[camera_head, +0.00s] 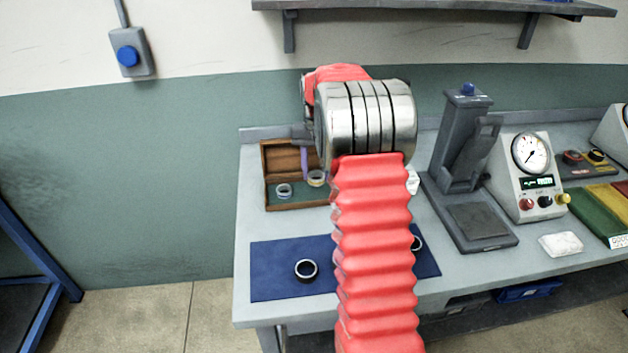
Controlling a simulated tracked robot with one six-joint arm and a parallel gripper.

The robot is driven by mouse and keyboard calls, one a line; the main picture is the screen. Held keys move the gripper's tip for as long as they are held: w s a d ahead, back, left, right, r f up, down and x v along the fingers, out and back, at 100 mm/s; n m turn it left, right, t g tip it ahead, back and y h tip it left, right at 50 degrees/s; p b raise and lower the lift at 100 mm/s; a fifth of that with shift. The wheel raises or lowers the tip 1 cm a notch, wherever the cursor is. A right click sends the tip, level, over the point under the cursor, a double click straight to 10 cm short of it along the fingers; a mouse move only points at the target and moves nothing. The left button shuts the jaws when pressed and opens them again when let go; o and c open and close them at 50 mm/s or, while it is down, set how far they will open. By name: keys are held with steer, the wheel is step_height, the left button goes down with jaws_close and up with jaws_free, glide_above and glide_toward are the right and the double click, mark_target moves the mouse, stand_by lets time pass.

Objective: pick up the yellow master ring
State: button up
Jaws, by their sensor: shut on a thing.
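The yellow master ring (317,181) shows at the right part of the wooden box, partly hidden by my arm. My gripper (307,175) is mostly hidden behind my red-sleeved arm; a thin purple finger reaches down to the ring. It is shut on the yellow ring, at or just above the box floor; I cannot tell whether the ring touches the floor. A ring with a bluish band (284,190) lies to the left in the open wooden box (272,206), which has a green lining.
A blue mat (268,284) in front holds a black ring (306,269) and another dark ring (417,243) beside my arm. A grey stand (466,150) and a dial gauge unit (528,170) stand to the right. A shelf (430,8) hangs above.

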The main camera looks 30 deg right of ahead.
step_height(320, 180, up, 6)
steer(key=shift+r, duration=0.15)
steer(key=shift+s, duration=0.1)
stand_by(0.6)
